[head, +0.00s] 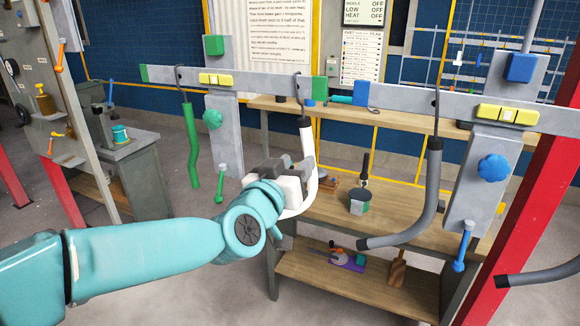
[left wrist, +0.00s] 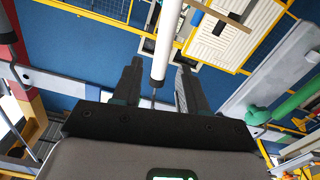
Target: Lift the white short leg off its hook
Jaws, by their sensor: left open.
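The white short leg (head: 308,142) hangs by its dark-capped upper end from a thin dark hook (head: 297,85) on the grey rail in the head view. Its lower part curves behind and beside my left gripper (head: 297,172). In the left wrist view the white leg (left wrist: 167,42) runs between the two dark fingers of my left gripper (left wrist: 160,70). The fingers stand apart, one on each side of the leg, with gaps visible. My right gripper is in neither view.
The grey rail (head: 390,97) also bears a green leg (head: 191,145) to the left and a grey leg (head: 428,200) to the right. A grey post with a blue knob (head: 493,168) stands right.

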